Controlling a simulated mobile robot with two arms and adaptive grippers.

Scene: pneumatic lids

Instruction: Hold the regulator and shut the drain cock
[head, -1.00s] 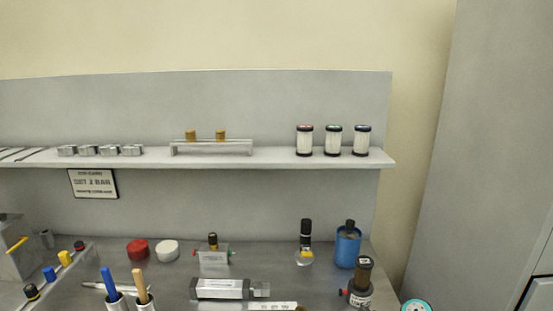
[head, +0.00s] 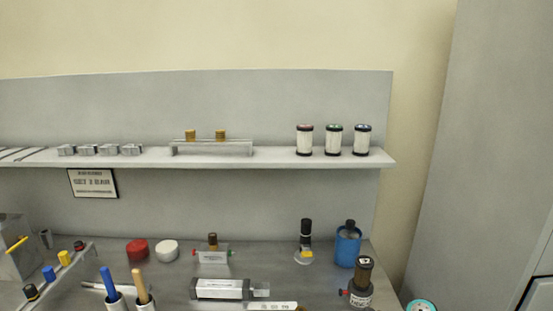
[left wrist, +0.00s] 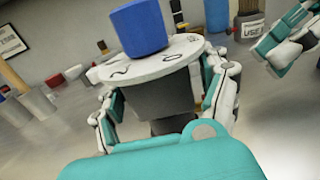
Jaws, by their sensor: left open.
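In the left wrist view a regulator-like unit stands in front of me, with a blue knob (left wrist: 140,28), a round pale plate (left wrist: 178,52) with dark marks, and a dark body (left wrist: 160,97) below. My left gripper (left wrist: 158,72) is open, with a teal-and-white finger on either side of that body; whether they touch it I cannot tell. The drain cock cannot be made out; the underside is hidden by my gripper. My right gripper (left wrist: 288,42) shows partly at the right edge, cut off, so its opening is unclear. Neither gripper shows in the head view.
A shelf (head: 275,157) with several jars and parts runs above.

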